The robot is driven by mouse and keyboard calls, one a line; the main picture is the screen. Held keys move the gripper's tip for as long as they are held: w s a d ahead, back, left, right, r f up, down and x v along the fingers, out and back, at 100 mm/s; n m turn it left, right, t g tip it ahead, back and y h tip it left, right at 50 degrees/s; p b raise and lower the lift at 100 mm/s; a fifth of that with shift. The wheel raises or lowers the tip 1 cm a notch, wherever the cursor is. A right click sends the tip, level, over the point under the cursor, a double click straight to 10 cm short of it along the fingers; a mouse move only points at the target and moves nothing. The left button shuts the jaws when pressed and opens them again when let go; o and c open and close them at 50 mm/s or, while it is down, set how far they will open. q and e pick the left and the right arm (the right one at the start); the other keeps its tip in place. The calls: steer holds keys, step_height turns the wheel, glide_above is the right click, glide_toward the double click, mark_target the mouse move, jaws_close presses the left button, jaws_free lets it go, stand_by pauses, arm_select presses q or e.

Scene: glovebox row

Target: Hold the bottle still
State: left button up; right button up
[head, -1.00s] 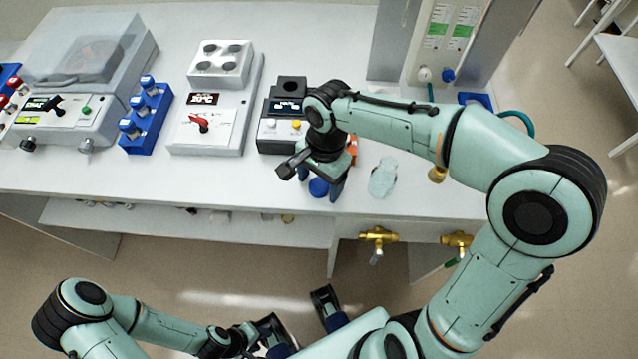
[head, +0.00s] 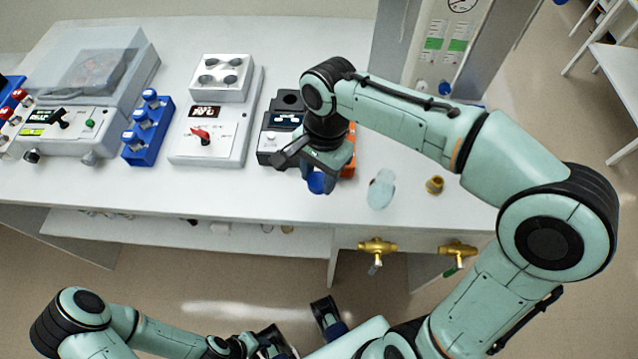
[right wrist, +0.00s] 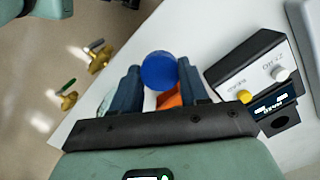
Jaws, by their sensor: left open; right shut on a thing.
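The bottle shows as a round blue cap (head: 316,184) near the front edge of the white bench. Its body is hidden by my right gripper in the head view. My right gripper (head: 318,178) points down and is shut on the bottle. In the right wrist view the blue cap (right wrist: 159,70) sits between the two dark fingers. My left gripper (head: 302,328) is low in front of the bench, open and empty, well away from the bottle.
A dark device (head: 275,138) with a display stands left of the bottle, and an orange thing (head: 349,165) close behind. A pale translucent item (head: 381,188) and a brass piece (head: 434,185) are to the right. A blue rack (head: 148,130) and white hotplate-like unit (head: 222,140) stand further left.

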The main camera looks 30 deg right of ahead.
mark_target(318, 179)
step_height(318, 179, up, 13)
steer(key=p, duration=0.2)
steer(key=shift+p, duration=0.4)
